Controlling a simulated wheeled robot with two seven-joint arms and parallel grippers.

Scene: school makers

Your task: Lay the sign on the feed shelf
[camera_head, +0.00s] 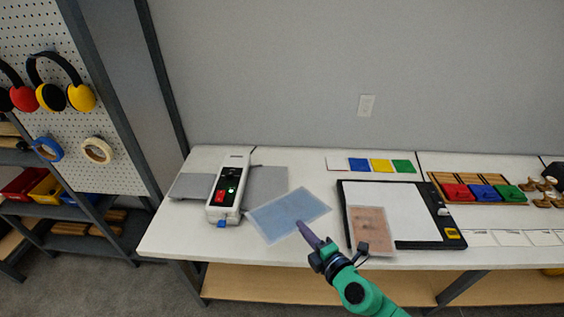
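A pale blue, see-through sheet (284,212), which looks like the sign, is angled over the white table in front of the laminator. The fingers look closed on that edge; whether the sheet is clear of the table is hard to tell. The white laminator (230,186) has a green light and red and black controls. A flat grey shelf (266,184), likely the feed shelf, extends from its right side, just beyond the sheet. My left gripper is out of view.
Another grey shelf (190,186) extends from the laminator's left side. A black-framed white board (413,208) lies right of the sheet, with a pinkish-brown sheet (371,229) on its left part. Colored cards (381,165) lie behind. Trays and small parts fill the right end.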

